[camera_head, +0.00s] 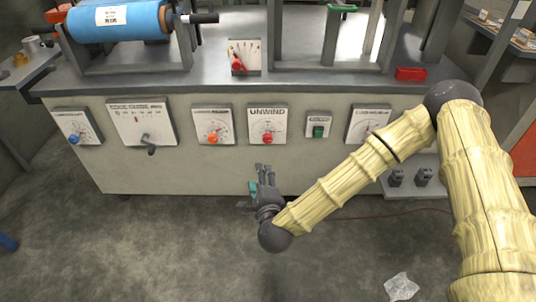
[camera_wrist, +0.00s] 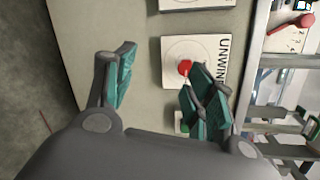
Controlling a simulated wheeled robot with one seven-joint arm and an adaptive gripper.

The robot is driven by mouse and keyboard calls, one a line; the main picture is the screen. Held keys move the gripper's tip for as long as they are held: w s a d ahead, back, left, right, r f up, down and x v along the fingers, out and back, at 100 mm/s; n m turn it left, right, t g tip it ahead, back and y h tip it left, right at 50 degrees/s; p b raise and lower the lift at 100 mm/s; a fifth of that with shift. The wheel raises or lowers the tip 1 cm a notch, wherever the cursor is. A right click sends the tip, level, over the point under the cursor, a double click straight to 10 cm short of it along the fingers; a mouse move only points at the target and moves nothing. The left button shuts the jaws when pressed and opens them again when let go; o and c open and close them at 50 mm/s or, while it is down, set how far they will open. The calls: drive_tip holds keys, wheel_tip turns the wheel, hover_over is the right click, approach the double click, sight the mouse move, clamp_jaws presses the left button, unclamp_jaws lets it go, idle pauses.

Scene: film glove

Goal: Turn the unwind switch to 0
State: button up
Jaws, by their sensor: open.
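The unwind switch is a red knob (camera_head: 267,139) on a white plate marked UNWIND (camera_head: 268,112), on the machine's front panel. In the wrist view the red knob (camera_wrist: 185,68) sits on its plate (camera_wrist: 196,48), which appears turned sideways. My gripper (camera_head: 262,178) is open and empty, a little below the plate in the head view. In the wrist view its teal-padded fingers (camera_wrist: 160,85) stand apart, the right finger overlapping the lower part of the plate and close beside the knob. I cannot tell the knob's exact setting.
An orange-knob plate (camera_head: 212,126) is left of the unwind plate. A small plate with a green switch (camera_head: 318,131) is to its right. A lever with a red handle (camera_head: 237,65) stands above on the machine. A blue roll (camera_head: 115,18) lies upper left. The floor below is open.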

sight(268, 140)
drive_tip(key=w+m+h+b, duration=0.1)
drive_tip(key=w+m+b, duration=0.1)
drive_tip(key=w, duration=0.3)
drive_tip(key=w+d+r+m+t+h+b, duration=0.1)
drive_tip(key=w+b, duration=0.2)
drive_tip(key=w, duration=0.2)
drive_tip(key=w+d+r+m+t+h+b, duration=0.1)
drive_tip(key=w+m+b, duration=0.1)
drive_tip(key=w, duration=0.3)
drive_tip(key=shift+w+d+r+m, duration=0.15)
drive_tip(key=shift+w+m, duration=0.1)
drive_tip(key=shift+m, duration=0.05)
drive_tip(key=c, duration=1)
